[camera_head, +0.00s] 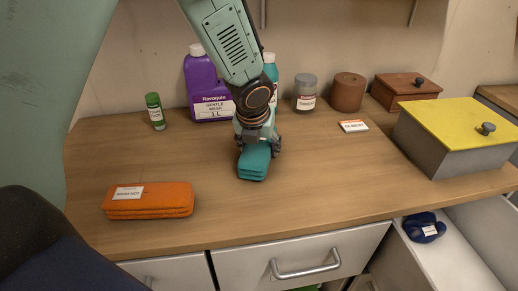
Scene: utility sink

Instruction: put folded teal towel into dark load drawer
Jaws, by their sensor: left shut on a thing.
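The folded teal towel (254,163) is at the middle of the wooden counter. My left gripper (257,142) comes down from above and is shut on its back end; the front of the towel sticks out toward me. I cannot tell whether the towel touches the counter. An open drawer (458,262) at the lower right holds a dark blue bundle (424,228) with a white label. No drawer label is readable, so I cannot tell whether it is the dark load drawer. My right gripper is not in view.
A folded orange towel (148,200) lies at the left on the counter (330,190). Behind stand a purple bottle (205,85), a green bottle (155,112), a grey jar (305,92) and a brown canister (348,92). A yellow-lidded box (450,150) stands right. A closed drawer (250,265) is in front.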

